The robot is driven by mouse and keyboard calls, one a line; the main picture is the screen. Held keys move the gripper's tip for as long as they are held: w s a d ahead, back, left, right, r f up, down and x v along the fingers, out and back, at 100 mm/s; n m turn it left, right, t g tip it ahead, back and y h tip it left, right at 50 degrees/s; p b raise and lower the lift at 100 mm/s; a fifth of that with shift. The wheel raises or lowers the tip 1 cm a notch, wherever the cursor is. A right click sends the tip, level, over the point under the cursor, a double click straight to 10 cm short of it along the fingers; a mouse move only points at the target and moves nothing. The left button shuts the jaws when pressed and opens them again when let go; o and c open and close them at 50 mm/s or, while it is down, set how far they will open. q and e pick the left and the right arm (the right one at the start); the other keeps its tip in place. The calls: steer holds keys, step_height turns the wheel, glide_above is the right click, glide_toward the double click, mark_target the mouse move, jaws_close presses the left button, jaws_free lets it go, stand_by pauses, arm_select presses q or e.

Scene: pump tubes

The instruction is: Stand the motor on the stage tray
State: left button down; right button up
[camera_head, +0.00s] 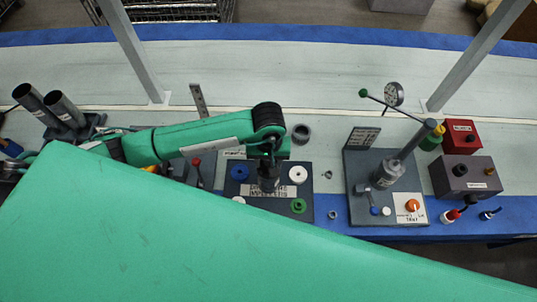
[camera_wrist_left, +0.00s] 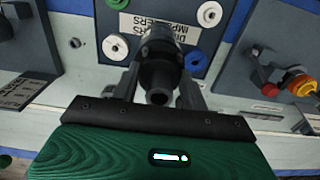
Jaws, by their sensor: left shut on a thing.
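My left gripper (camera_head: 268,165) is shut on a dark cylindrical motor (camera_head: 268,183), held roughly upright over the middle of a dark board (camera_head: 230,202). In the left wrist view the motor (camera_wrist_left: 160,72) sits between the two grey fingers, with its round end facing the camera. Whether its far end touches the board is hidden. The board has a white label reading in part "IMPELLERS" and carries blue, white and green rings. No tray in view is clearly marked as the stage tray. My right gripper is not in view.
A grey test stand (camera_head: 360,188) with a post and lever is to the right. A red box (camera_head: 460,136) and a grey box (camera_head: 466,176) stand farther right. Two dark tubes (camera_head: 66,110) stand at left. A small dark ring (camera_head: 301,133) lies behind the board.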

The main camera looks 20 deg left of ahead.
arm_select(q)
steer(key=shift+f, duration=1.1)
steer(key=c, duration=1.2)
jaws_free()
steer(key=shift+f, duration=0.2)
steer(key=o, duration=0.5)
steer(key=shift+s, duration=0.1)
steer(key=shift+c, duration=0.2)
steer(key=shift+r, duration=0.1)
step_height(320, 180, up, 10)
steer(key=b, duration=0.3)
steer(key=shift+r, duration=0.95)
